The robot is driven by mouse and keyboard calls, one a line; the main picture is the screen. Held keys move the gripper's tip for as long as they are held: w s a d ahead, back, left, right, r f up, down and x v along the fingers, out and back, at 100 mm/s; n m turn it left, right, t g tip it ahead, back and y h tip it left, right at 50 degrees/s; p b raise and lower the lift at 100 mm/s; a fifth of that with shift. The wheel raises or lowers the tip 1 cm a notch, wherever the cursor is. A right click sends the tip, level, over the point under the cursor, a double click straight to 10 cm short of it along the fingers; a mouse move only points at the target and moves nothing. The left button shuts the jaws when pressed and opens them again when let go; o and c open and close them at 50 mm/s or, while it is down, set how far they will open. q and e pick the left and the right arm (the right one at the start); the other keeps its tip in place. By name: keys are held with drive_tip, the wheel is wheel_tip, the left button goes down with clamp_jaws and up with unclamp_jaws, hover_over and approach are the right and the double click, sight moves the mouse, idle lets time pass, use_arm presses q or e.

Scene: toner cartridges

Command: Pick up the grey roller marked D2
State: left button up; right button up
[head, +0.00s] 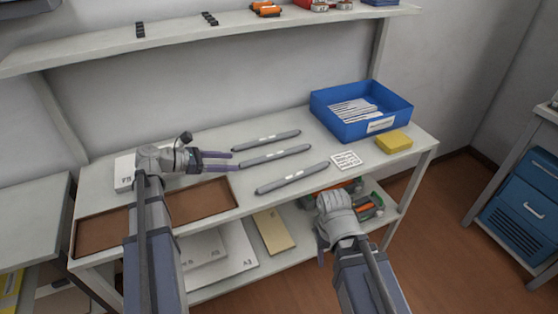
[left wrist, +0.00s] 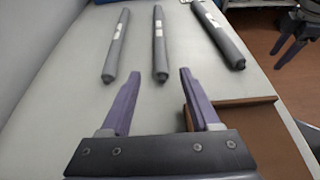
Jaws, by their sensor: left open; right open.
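Three grey rollers with white labels lie apart on the table: the back roller (head: 266,141), the middle roller (head: 275,156) and the front roller (head: 292,178). The label marks are too small to read, so I cannot tell which is D2. In the left wrist view they are the left (left wrist: 117,45), middle (left wrist: 160,45) and right (left wrist: 217,35) rollers. My left gripper (head: 235,161) is open and empty, its fingertips just short of the middle roller's near end. My right gripper (head: 321,248) is in front of the table, away from the rollers; its fingers are mostly hidden.
A brown tray (head: 205,207) lies at the table's front left, with a white box (head: 124,172) behind it. A blue bin (head: 360,123) of white items, a yellow block (head: 393,142) and a white marked card (head: 345,160) are at the right. A shelf (head: 270,27) overhangs the back.

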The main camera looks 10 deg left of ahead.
sight(251, 160)
use_arm(q)
drive_tip(key=shift+d+f, duration=0.1)
drive_tip(key=shift+d, duration=0.05)
drive_tip(key=shift+b+x, duration=0.4)
drive_tip(key=shift+x, duration=0.55)
drive_tip(key=shift+w+d, duration=0.4)
drive_tip(key=shift+d, duration=0.15)
drive_tip(key=x, duration=0.2)
drive_tip(key=b+x, duration=0.1)
drive_tip(key=x, duration=0.1)
drive_tip(key=shift+w+d, duration=0.15)
drive_tip(key=shift+d, duration=0.1)
drive_tip(key=shift+r, duration=0.2)
drive_tip(key=shift+c, duration=0.4)
clamp_jaws()
